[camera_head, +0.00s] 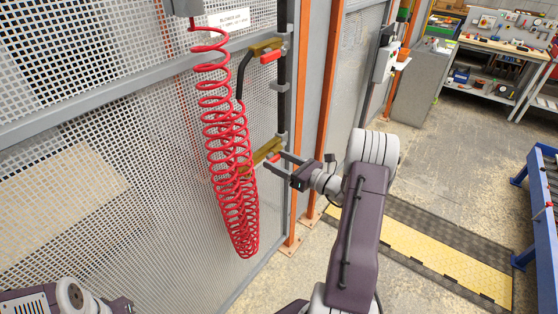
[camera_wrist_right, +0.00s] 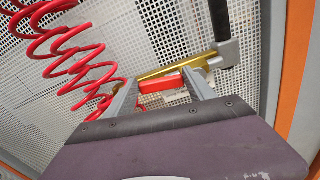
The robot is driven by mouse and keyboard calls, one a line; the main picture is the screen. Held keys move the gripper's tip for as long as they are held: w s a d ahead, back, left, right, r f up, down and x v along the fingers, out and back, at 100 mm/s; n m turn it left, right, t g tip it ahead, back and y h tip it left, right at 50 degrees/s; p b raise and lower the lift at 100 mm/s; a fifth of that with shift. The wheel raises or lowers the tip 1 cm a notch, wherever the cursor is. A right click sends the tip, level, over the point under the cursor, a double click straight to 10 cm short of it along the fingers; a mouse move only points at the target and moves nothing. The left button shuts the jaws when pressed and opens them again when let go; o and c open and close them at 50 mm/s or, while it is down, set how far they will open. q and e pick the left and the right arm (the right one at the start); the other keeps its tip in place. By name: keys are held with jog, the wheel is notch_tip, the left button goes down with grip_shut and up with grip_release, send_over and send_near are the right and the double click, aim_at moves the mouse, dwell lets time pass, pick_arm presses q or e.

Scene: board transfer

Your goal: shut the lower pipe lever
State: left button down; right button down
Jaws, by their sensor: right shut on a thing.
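The lower pipe lever is a short red handle (camera_head: 275,157) on a brass valve (camera_head: 262,151) low on the pipework. In the right wrist view the red handle (camera_wrist_right: 155,86) lies crosswise between my fingertips, below the brass valve body (camera_wrist_right: 177,67). My right gripper (camera_head: 277,162) is shut on this handle, its fingers on either side of it; it also shows in the right wrist view (camera_wrist_right: 160,78). The fingers partly hide the handle's ends. My left arm shows only at the bottom left of the head view, with its fingertips out of frame.
An upper brass valve (camera_head: 265,46) with its own red lever (camera_head: 271,57) is above, on the dark vertical pipe (camera_head: 282,100). A red coiled hose (camera_head: 222,130) hangs close left of the lower valve. Mesh panels (camera_head: 100,130) stand behind. An orange post (camera_head: 318,110) stands right.

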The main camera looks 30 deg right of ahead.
jog(key=w+d+r+m+p, duration=0.2)
jog(key=d+r+m+p, duration=0.2)
jog(key=m+p, duration=0.6)
jog(key=shift+w+d+m+p, duration=0.3)
jog(key=shift+d+m, duration=0.7)
jog(key=shift+m, duration=2.1)
jog(key=shift+c, duration=1.6)
grip_release()
jog(key=shift+s+d, duration=0.1)
jog(key=b+v, duration=0.2)
jog(key=v, duration=0.7)
jog(key=shift+b, duration=0.4)
